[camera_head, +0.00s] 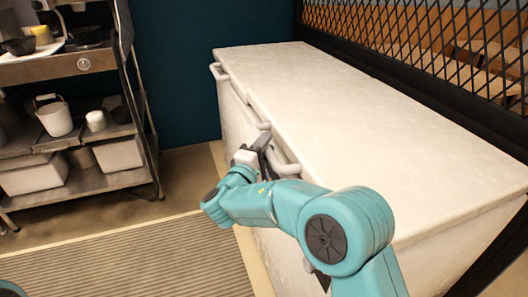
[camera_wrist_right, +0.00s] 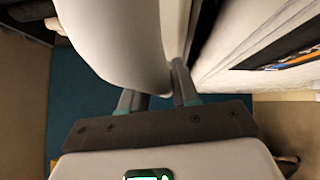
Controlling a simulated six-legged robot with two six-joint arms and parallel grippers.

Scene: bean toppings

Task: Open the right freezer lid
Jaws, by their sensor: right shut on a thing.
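The white chest freezer (camera_head: 243,125) stands along the dark wall. Its long pale lid (camera_head: 370,125) lies flat and looks closed. A white handle (camera_head: 285,168) sticks out from the front edge, and another handle (camera_head: 217,71) is at the far end. My right gripper (camera_head: 262,146) is at the nearer handle and shut on it. In the right wrist view, a pale rounded part (camera_wrist_right: 125,40), which looks like the handle, lies between the two dark fingers (camera_wrist_right: 157,92). The exact grip is partly hidden. My left gripper is out of view.
A metal shelf rack (camera_head: 85,130) with white tubs and a bucket (camera_head: 54,118) stands at the left. A black mesh panel (camera_head: 440,45) runs behind the freezer. A striped mat (camera_head: 150,265) lies on the clear floor in front.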

